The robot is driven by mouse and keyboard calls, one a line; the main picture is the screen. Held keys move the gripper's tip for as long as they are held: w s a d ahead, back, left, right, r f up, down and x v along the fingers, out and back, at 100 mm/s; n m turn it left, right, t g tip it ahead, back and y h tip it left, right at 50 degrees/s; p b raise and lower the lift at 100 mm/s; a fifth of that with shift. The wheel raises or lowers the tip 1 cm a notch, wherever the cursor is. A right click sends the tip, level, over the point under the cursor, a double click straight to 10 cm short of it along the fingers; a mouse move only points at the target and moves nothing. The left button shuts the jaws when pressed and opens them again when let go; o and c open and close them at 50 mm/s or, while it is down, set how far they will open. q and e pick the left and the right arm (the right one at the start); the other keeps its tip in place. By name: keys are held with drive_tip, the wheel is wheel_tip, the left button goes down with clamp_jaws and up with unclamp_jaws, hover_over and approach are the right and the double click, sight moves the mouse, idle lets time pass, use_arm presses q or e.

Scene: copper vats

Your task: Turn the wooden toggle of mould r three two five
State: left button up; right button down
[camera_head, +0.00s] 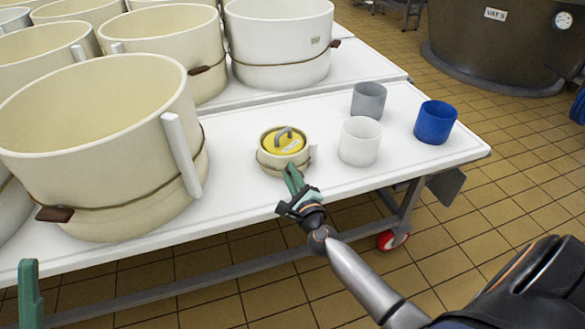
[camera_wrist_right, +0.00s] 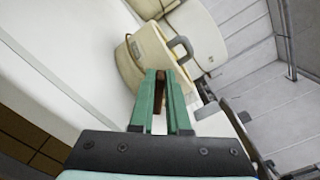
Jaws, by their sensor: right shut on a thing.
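A small cream mould (camera_head: 268,158) with a yellow lid (camera_head: 280,146) and a grey handle stands on the white table (camera_head: 235,180). Its label is too small to read. My right gripper (camera_head: 292,178) reaches the near side of this mould. In the right wrist view, its green fingers (camera_wrist_right: 166,84) are shut on a brown wooden toggle (camera_wrist_right: 158,90) beside the mould's wall (camera_wrist_right: 142,62). The head view hides that toggle behind the fingers. Part of my left gripper (camera_head: 30,292) shows at the lower left; whether it is open or shut is unclear.
A white cup (camera_head: 360,142), a grey cup (camera_head: 369,101) and a blue cup (camera_head: 434,123) stand right of the small mould. A large cream mould (camera_head: 95,150) with a brown toggle (camera_head: 54,214) stands to its left. More large moulds fill the back.

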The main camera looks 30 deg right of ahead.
drive_tip(key=n, duration=0.2)
drive_tip(key=n+p, duration=0.1)
drive_tip(key=n, duration=0.1)
drive_tip(key=shift+a+f+n, duration=0.2)
drive_tip(key=shift+f+n, duration=0.1)
drive_tip(key=shift+f, duration=0.05)
drive_tip(key=shift+w+f+n+p, duration=0.1)
drive_tip(key=shift+f+n+p, duration=0.2)
drive_tip(key=shift+n, duration=0.55)
drive_tip(key=shift+f+n+p, duration=0.1)
drive_tip(key=shift+n+p, duration=0.3)
drive_tip(key=shift+n, duration=0.45)
drive_tip(key=c, duration=0.9)
unclamp_jaws()
